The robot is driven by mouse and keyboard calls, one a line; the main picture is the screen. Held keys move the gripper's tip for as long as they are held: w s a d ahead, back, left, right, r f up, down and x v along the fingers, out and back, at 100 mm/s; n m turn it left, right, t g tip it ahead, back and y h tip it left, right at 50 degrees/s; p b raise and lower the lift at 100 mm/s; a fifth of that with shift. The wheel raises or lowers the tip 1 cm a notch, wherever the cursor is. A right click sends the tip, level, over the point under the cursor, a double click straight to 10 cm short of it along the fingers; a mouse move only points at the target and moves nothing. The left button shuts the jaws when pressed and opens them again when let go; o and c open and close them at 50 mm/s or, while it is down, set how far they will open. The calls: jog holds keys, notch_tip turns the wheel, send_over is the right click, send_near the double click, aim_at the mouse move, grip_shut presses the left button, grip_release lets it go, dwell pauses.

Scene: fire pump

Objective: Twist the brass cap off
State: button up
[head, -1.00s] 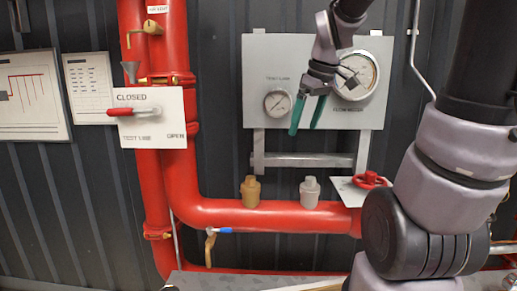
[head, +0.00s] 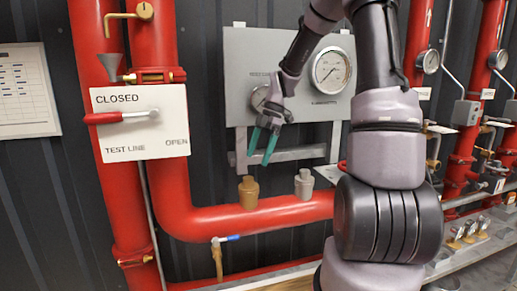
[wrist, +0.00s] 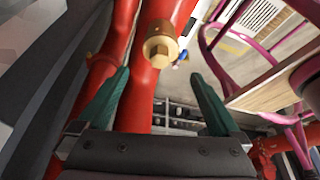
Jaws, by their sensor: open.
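The brass cap (head: 248,190) stands upright on top of the red horizontal pipe in the head view, left of a similar grey cap (head: 303,184). The gripper also shows in the wrist view (wrist: 160,76), with a finger on each side. It does not appear to touch the cap.
A gauge panel (head: 235,75) stands behind my arm. A white test line sign (head: 140,135) with a red lever (head: 103,118) is at left. A blue-handled valve (head: 228,238) sits below the pipe. In the wrist view, pink rails (wrist: 225,55) stand at right.

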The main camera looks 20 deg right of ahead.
aim_at(249, 177)
jog(key=x, duration=0.9)
jog(key=c, duration=1.4)
jog(key=o, duration=0.6)
jog(key=shift+c, duration=0.2)
jog(key=c, duration=0.5)
jog(key=n+g, duration=0.1)
jog(key=n, duration=0.1)
jog(key=shift+w+n, duration=0.1)
jog(key=shift+n, duration=0.3)
jog(key=n+g+h, duration=0.1)
jog(key=n, duration=0.2)
jog(key=shift+n, duration=0.3)
